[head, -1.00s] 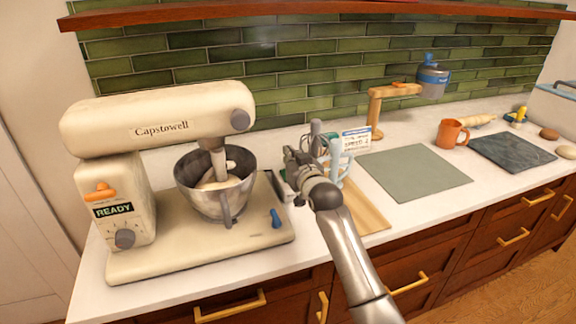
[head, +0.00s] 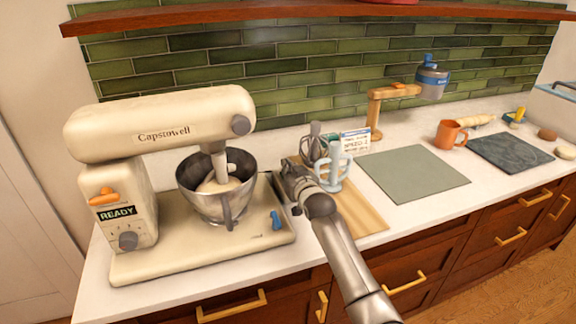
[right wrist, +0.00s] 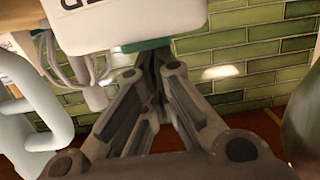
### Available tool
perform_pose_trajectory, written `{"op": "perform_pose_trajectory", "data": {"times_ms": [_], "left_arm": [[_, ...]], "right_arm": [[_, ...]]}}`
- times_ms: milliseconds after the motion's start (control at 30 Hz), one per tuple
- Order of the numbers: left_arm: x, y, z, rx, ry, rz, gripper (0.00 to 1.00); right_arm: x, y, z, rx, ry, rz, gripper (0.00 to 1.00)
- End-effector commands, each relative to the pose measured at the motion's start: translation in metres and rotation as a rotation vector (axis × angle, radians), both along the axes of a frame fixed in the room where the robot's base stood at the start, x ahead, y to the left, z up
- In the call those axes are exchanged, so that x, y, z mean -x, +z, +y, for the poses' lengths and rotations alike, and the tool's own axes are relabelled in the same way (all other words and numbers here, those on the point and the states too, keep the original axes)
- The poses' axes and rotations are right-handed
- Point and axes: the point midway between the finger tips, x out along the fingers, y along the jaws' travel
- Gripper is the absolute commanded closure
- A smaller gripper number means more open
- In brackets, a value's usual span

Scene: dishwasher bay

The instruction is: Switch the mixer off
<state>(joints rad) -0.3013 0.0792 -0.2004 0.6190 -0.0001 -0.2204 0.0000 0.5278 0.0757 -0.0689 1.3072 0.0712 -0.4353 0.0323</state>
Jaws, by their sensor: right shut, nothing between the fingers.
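The cream mixer (head: 160,135) stands on the left of the counter. Its head is lowered over a metal bowl (head: 215,185) holding pale dough. On its left column are an orange lever (head: 103,197), a small display (head: 117,213) reading READY and a grey knob (head: 128,240). A blue lever (head: 276,220) sits on the base's right end. My right gripper (head: 287,172) is just right of the mixer base, apart from the blue lever. In the right wrist view its fingers (right wrist: 157,62) are together and empty. My left gripper is out of view.
A light blue stand (head: 333,170), a whisk (head: 316,145) and a printed card (head: 355,143) are close beside my right gripper. A wooden board (head: 362,215) and grey-green mat (head: 415,173) lie to the right. An orange mug (head: 448,134) stands farther right.

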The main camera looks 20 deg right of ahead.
Motion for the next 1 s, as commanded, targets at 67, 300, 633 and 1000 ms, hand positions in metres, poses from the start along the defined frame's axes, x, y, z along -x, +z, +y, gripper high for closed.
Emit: {"op": "perform_pose_trajectory", "data": {"times_ms": [67,300,633,1000], "left_arm": [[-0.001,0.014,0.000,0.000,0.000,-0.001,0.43],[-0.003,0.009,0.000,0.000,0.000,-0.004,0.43],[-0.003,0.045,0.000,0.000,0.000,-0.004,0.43],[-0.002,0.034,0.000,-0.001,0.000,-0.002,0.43]], "right_arm": [[-0.001,0.002,0.000,0.001,0.000,0.036,1.00],[-0.001,0.000,0.000,0.001,0.000,0.030,1.00],[-0.007,0.042,-0.003,0.001,-0.001,0.030,1.00],[0.037,0.054,-0.005,0.002,-0.002,0.029,1.00]]}}
